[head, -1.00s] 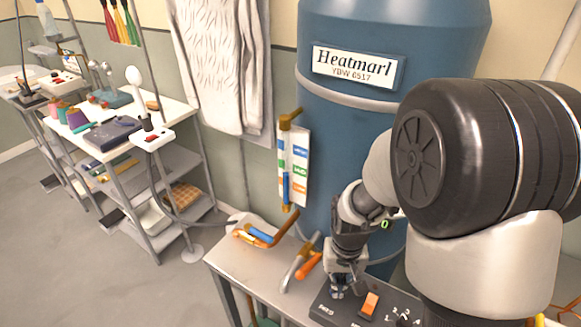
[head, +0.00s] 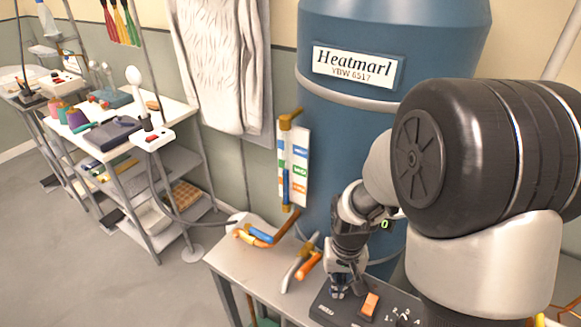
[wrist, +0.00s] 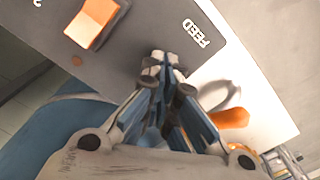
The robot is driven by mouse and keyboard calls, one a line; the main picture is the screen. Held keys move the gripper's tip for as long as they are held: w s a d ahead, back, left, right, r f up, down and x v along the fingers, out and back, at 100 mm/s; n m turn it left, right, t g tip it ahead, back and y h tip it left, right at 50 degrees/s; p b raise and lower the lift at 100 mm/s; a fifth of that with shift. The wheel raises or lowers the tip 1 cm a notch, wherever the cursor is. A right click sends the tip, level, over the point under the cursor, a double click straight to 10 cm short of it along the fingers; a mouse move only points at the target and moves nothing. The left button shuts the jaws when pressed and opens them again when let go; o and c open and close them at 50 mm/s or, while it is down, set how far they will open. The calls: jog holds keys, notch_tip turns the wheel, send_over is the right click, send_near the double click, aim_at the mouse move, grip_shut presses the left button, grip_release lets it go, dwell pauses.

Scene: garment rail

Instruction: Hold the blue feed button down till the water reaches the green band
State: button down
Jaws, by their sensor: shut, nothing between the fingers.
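My gripper (head: 338,290) is shut and empty, pointing down at the dark control panel (head: 326,311). In the wrist view its closed fingertips (wrist: 160,62) are at the panel beside the FEED label (wrist: 197,33). The blue feed button is not visible; the fingertips cover the spot beside the label. I cannot tell how far it is pressed. The sight gauge (head: 287,165) stands upright against the blue tank (head: 340,140), with a card of blue, green (head: 300,171) and orange bands. Blue water shows in the tube's lower part; its exact top is too small to read.
An orange rocker switch (head: 370,304) sits on the panel right of my gripper. Shelves with tools stand further left. Open floor lies between.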

notch_tip(320, 180, up, 10)
jog(key=p, duration=0.8)
jog(key=s+r+t, duration=0.2)
jog(key=s+r, duration=0.5)
jog(key=r, duration=0.2)
jog(key=s+r+n+t, duration=0.1)
jog(key=s+r+t, duration=0.1)
jog(key=s+r, duration=0.6)
jog(key=shift+r+t, duration=0.3)
jog(key=shift+r, duration=0.95)
